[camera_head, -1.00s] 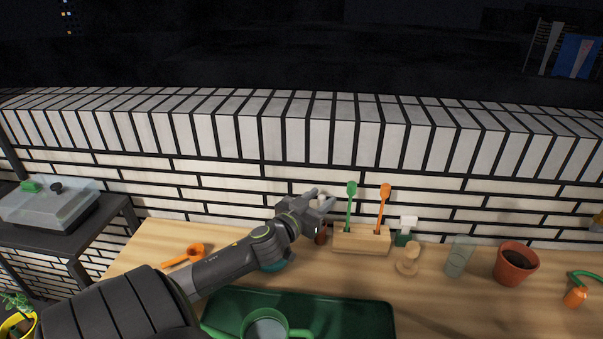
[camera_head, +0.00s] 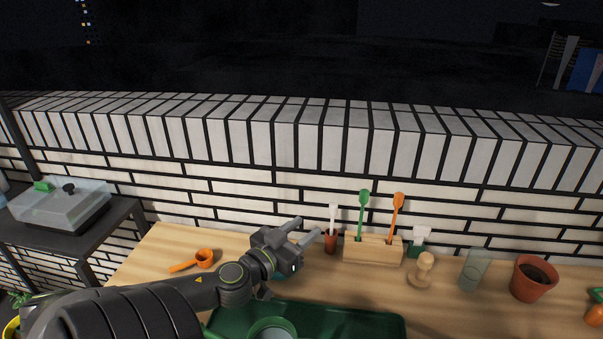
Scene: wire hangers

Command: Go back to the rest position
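My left gripper (camera_head: 309,227) is over the wooden worktop (camera_head: 225,242), its arm coming in from the lower left. Its two fingers are apart, with nothing seen between them, and they point up and right. Just right of the fingertips a white-handled tool (camera_head: 333,217) stands upright in a small red-brown holder (camera_head: 331,242); a small gap shows between them. My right gripper is not in view.
A wooden block (camera_head: 373,250) holds a green (camera_head: 362,213) and an orange tool (camera_head: 396,216). Further right are a wooden peg (camera_head: 423,271), a glass (camera_head: 475,269) and a terracotta pot (camera_head: 532,278). An orange scoop (camera_head: 204,258) lies left; a green tray (camera_head: 350,319) is in front.

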